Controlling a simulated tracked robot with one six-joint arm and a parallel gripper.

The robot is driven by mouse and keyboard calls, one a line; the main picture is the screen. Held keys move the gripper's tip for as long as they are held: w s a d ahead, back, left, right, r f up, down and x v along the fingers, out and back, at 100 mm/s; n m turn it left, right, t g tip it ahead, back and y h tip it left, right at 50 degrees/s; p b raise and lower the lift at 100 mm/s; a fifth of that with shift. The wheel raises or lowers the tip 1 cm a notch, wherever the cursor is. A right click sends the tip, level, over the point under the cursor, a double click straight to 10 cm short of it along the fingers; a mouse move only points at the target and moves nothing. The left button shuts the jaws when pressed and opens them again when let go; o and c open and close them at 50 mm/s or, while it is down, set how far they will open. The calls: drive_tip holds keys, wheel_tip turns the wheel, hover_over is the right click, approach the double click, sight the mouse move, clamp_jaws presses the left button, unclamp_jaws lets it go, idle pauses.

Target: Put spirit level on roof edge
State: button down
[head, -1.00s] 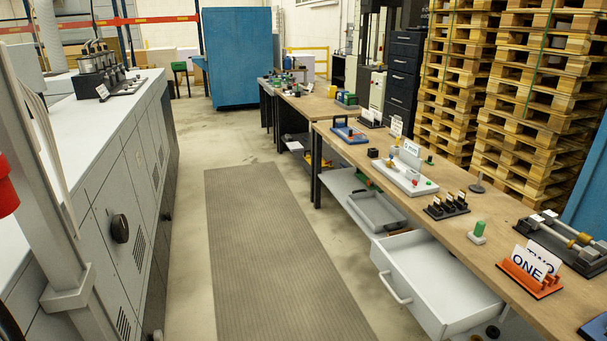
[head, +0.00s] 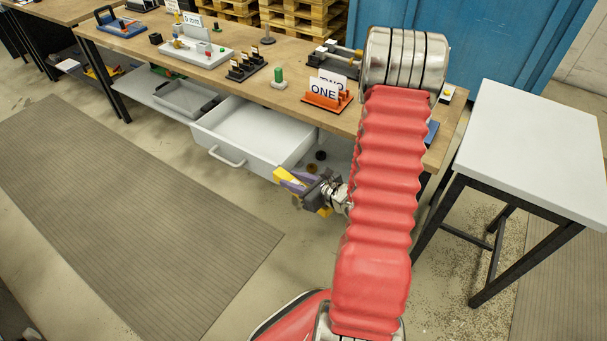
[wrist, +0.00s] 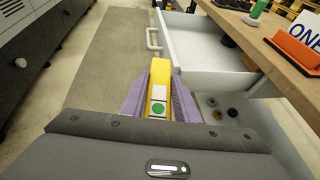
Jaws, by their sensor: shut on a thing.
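My gripper (head: 296,185) is in front of the open drawer in the head view, low and beside the workbench. Its purple fingers also show in the wrist view (wrist: 158,92). They are shut on the spirit level (wrist: 160,75), a yellow bar with a pale block and a green round spot between the fingers. The yellow end of the level also shows in the head view (head: 284,175), just past the fingertips. The level is held in the air, apart from the drawer. I cannot make out a roof edge in either view.
The white drawer (head: 222,132) stands pulled out from the wooden workbench (head: 280,68). An orange holder (head: 326,103) with cards sits on the bench top. A white-topped table (head: 540,150) stands at the right. The floor mat (head: 130,210) at the left is clear.

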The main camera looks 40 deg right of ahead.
drive_tip(key=w+a+f+n+y, duration=0.1)
drive_tip(key=w+a+n+y, duration=0.1)
drive_tip(key=a, duration=0.9)
drive_tip(key=w+a+n+g+y, duration=0.1)
drive_tip(key=w+a+n+y, duration=0.1)
drive_tip(key=a, duration=0.9)
drive_tip(key=shift+w+a+f+y, duration=0.3)
drive_tip(key=shift+w+f, duration=0.1)
drive_tip(key=shift+w, duration=0.35)
